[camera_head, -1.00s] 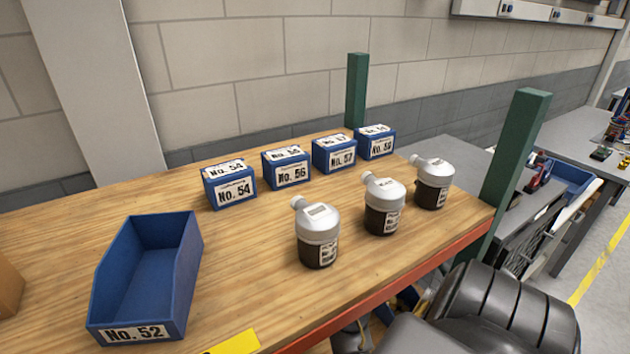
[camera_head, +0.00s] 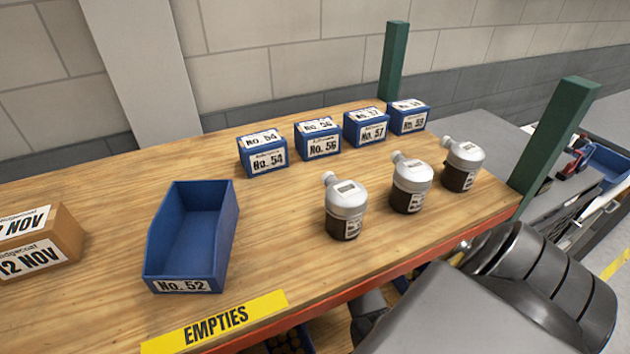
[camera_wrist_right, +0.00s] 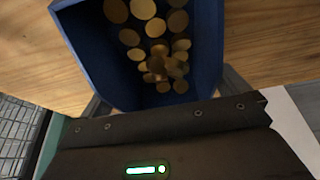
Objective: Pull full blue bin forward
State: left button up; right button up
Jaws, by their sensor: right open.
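A full blue bin (camera_wrist_right: 84,48) holds many brass-coloured discs and fills the top of the right wrist view. A blue edge of a bin with dark round contents (camera_head: 302,342) also shows below the shelf edge in the head view. My right gripper (camera_wrist_right: 165,104) is open, with its grey fingers partly visible near the bin's lower end. I cannot tell whether they touch it. An empty blue bin marked No. 52 (camera_head: 232,235) sits on the upper wooden shelf. My left gripper is not in view.
A yellow EMPTIES label (camera_head: 215,320) is on the front of the upper shelf (camera_head: 290,225). Three silver-topped bottles (camera_head: 347,205) and several small blue boxes (camera_head: 262,152) stand there. A cardboard box (camera_head: 38,242) is at left. A green post (camera_head: 553,140) rises at right.

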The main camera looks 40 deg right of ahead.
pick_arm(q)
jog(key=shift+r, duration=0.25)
pick_arm(e)
jog(key=shift+x, duration=0.95)
